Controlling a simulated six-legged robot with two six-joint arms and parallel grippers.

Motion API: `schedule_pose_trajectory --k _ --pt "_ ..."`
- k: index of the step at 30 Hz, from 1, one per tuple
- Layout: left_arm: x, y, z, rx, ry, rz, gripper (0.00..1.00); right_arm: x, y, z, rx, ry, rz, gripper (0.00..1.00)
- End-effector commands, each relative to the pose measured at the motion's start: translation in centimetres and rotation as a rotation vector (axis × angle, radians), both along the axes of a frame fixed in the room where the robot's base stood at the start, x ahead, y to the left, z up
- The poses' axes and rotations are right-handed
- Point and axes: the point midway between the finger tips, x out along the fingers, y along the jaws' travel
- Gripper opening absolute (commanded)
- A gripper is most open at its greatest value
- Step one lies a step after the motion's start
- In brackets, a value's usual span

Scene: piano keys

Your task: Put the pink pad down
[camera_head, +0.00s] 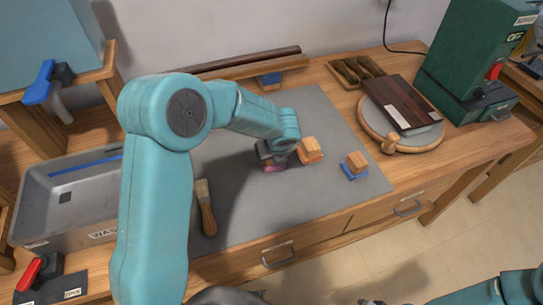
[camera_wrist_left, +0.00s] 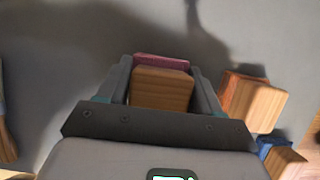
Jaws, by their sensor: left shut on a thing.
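The pink pad (camera_wrist_left: 160,63) is the coloured face of a wooden block (camera_wrist_left: 161,88), which sits between the two fingers of my left gripper (camera_wrist_left: 166,92). In the head view the left gripper (camera_head: 271,153) is over the grey mat, with the pink pad (camera_head: 273,168) showing at its lower end. The gripper is shut on the block. I cannot tell whether the pad touches the mat. My right arm shows at the lower right of the head view; its gripper is out of the picture.
An orange-faced block (camera_head: 311,150) stands close to the right of the gripper, with a blue-based block (camera_head: 355,166) further right. A brush (camera_head: 206,208) lies left. The grey mat (camera_head: 300,201) is clear in front. A grey bin (camera_head: 66,200) stands at left.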

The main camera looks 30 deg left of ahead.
Motion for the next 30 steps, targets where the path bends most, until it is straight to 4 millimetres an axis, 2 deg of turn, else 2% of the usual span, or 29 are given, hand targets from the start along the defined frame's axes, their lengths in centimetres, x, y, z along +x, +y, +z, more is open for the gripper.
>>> schedule_pose_trajectory --k 13,14,15,16,27,30 --pt "0.03 0.02 -0.92 0.0 -0.001 0.001 0.37 0.0 0.0 -0.52 0.0 0.0 0.0 0.0" --pt "0.03 0.02 -0.82 0.0 -0.002 0.001 0.71 0.0 0.0 -0.42 0.0 0.0 0.0 0.0" --pt "0.03 0.03 -0.77 0.0 -0.001 0.001 0.85 0.0 0.0 -0.36 0.0 0.0 0.0 0.0" --pt "0.02 0.03 -0.79 0.0 -0.001 0.001 0.91 0.0 0.0 -0.36 0.0 0.0 0.0 0.0" --pt "-0.09 0.1 -0.85 0.001 0.003 0.002 0.91 0.0 0.0 -0.35 0.0 0.0 0.0 0.0" --pt "-0.08 0.11 -0.19 0.001 0.003 0.002 0.91 0.0 0.0 0.21 0.0 0.0 0.0 0.0"
